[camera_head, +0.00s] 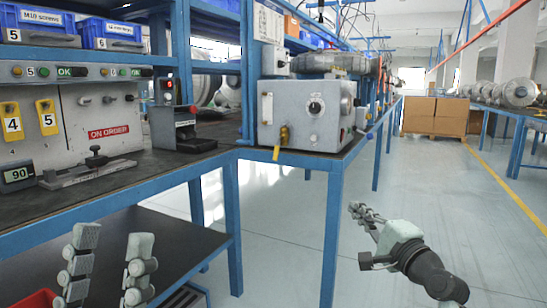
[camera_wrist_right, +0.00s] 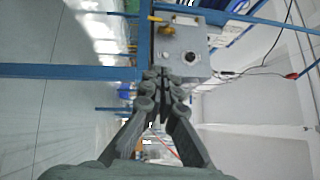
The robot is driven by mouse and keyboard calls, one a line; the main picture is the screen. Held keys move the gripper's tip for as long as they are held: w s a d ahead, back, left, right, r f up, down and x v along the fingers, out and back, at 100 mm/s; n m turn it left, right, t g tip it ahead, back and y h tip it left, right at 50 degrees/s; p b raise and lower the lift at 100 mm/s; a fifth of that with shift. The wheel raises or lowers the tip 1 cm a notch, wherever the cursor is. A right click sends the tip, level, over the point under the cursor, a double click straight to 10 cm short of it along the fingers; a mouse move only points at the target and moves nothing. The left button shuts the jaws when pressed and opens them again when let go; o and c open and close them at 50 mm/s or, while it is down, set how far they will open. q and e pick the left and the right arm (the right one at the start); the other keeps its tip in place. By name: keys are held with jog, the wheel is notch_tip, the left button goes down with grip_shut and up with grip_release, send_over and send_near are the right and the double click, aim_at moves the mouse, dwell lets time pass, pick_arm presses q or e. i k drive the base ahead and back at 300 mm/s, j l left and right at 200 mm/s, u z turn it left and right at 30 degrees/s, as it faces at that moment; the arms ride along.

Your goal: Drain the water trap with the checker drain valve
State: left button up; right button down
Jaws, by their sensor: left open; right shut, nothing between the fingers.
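The grey checker box (camera_head: 307,115) stands on the right end of the blue-framed bench, with a round dial on its front. Its drain valve (camera_head: 281,142), brass with a yellow lever, sticks out at the lower left of the front. My right gripper (camera_head: 358,209) is shut and empty, in front of the bench and below the box. In the right wrist view my shut right fingers (camera_wrist_right: 160,78) point towards the box (camera_wrist_right: 181,47), and the yellow lever (camera_wrist_right: 155,19) shows at its top left. My left gripper (camera_head: 108,236) is open and empty at the lower left. The water trap is not clearly identifiable.
A blue bench leg (camera_head: 333,235) stands between the bench corner and my right arm. A lower shelf (camera_head: 130,245) lies behind my left gripper. A metal fixture (camera_head: 90,170) sits on the left benchtop. The floor (camera_head: 440,200) to the right is clear.

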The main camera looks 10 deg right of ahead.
aim_at(277, 147)
jog(key=i+j, duration=0.15)
jog(key=i, duration=0.35)
jog(key=i+j, duration=0.15)
jog(key=i, duration=0.4)
